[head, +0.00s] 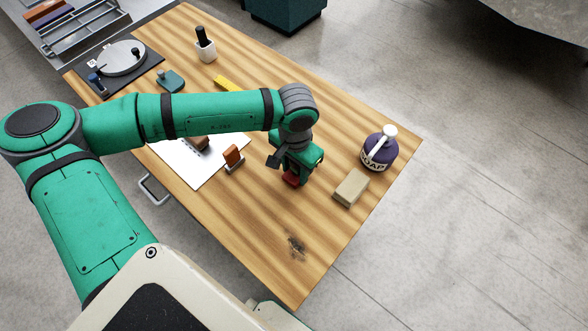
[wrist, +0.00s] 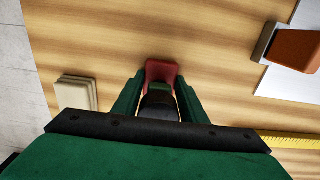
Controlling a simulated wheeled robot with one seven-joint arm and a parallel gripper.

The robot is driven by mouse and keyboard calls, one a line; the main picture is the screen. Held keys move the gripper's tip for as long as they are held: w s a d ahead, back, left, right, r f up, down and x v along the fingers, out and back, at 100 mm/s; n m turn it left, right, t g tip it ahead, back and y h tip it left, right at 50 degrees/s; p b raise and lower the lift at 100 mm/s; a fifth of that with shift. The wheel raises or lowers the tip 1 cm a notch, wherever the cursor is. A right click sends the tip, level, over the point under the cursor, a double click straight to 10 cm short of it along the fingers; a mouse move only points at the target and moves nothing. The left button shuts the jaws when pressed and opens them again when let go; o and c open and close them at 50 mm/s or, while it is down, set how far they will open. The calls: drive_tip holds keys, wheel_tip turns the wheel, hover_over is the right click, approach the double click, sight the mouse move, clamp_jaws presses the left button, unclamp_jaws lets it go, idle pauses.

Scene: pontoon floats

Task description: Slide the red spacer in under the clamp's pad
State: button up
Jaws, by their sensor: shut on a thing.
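The red spacer (head: 291,180) is a small red block at the lower end of my gripper (head: 296,170), low over the wooden table. My gripper is shut on it. In the wrist view the red spacer (wrist: 161,69) shows between and just beyond the fingertips (wrist: 160,86). I cannot tell whether the spacer touches the table. No clamp is clearly recognizable.
A purple soap bottle (head: 379,150) and a beige block (head: 351,188) stand right of my gripper. An orange block on a grey base (head: 233,158) and a white sheet (head: 196,172) lie left. A yellow ruler (head: 226,83) lies behind. The table's front, near a dark smudge (head: 296,245), is clear.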

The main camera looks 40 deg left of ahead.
drive_tip(key=o, duration=1.1)
drive_tip(key=shift+o, duration=0.2)
wheel_tip(320, 180, up, 10)
drive_tip(key=shift+r, duration=0.4)
